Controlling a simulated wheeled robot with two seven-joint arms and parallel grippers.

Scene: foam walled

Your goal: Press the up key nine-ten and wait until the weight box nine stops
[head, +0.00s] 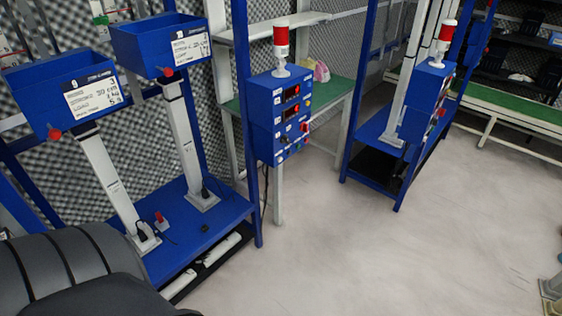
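Two blue weight boxes, one at the left (30,88) and one right of it (138,45), sit on pale columns above a blue base. A blue control box (262,112) on the rack post has two red displays, several small keys and a red-and-white beacon (281,45) on top. I cannot read which key is the up key nine-ten. Neither gripper is in view.
A second blue control box (421,98) with a beacon stands on another rack to the right. A green-topped table (330,95) is behind the first control box. The pale floor (400,255) in front is clear. A dark ridged shape fills the lower left corner.

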